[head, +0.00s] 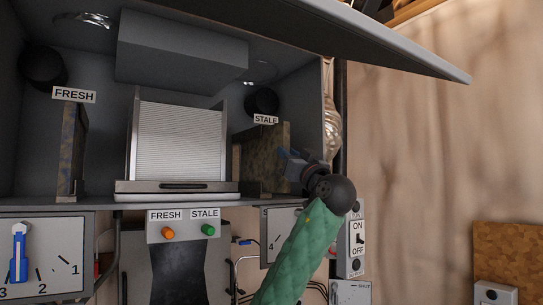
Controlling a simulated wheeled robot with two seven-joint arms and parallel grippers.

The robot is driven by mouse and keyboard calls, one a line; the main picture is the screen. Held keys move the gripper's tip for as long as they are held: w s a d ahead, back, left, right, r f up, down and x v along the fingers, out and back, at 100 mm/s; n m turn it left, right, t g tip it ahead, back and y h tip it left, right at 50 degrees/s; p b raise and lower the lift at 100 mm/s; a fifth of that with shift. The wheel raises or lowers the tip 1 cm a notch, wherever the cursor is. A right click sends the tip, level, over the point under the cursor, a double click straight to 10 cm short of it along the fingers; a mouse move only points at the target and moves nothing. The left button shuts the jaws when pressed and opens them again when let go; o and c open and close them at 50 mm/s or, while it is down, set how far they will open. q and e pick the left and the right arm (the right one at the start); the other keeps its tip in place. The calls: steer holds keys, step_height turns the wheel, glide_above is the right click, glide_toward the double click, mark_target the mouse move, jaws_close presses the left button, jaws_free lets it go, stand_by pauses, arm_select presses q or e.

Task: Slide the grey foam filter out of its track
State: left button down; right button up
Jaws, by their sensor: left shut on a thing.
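A mottled grey-brown foam filter (262,151) stands upright in a slot on the right side of the open cabinet, below the STALE label (265,119). My left gripper (287,160) is at its right edge, shut on it. The gripper's dark wrist and green arm partly cover that side, so the fingertips are hard to make out. A second mottled foam filter (72,150) stands upright on the left, below the FRESH label (74,95). My right gripper is not in view.
A ribbed pale panel (180,142) stands mid-cabinet behind a drawer front with a dark handle (183,186). A raised lid (400,42) overhangs above. A FRESH/STALE button panel (184,225), dials and an ON/OFF switch (357,238) sit below. Open room lies to the right.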

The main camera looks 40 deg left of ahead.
arm_select(q)
steer(key=shift+s+d+b, duration=0.3)
steer(key=shift+s+d, duration=0.1)
steer(key=shift+d, duration=0.45)
steer(key=shift+s+d+b, duration=0.25)
steer(key=shift+s+d, duration=0.1)
steer(key=shift+d, duration=0.5)
steer(key=shift+s+d+b, duration=0.3)
steer(key=shift+d, duration=0.45)
steer(key=shift+s+d+b, duration=0.3)
steer(key=shift+s+d, duration=0.05)
steer(key=shift+d, duration=0.45)
steer(key=shift+s+d+b, duration=0.3)
steer(key=shift+d, duration=0.45)
steer(key=shift+s+d+b, duration=0.3)
steer(key=shift+d, duration=0.45)
steer(key=shift+s+d+b, duration=0.25)
steer(key=shift+s+d, duration=0.1)
steer(key=shift+d, duration=0.45)
steer(key=shift+s+d+b, duration=0.3)
steer(key=shift+d, duration=0.45)
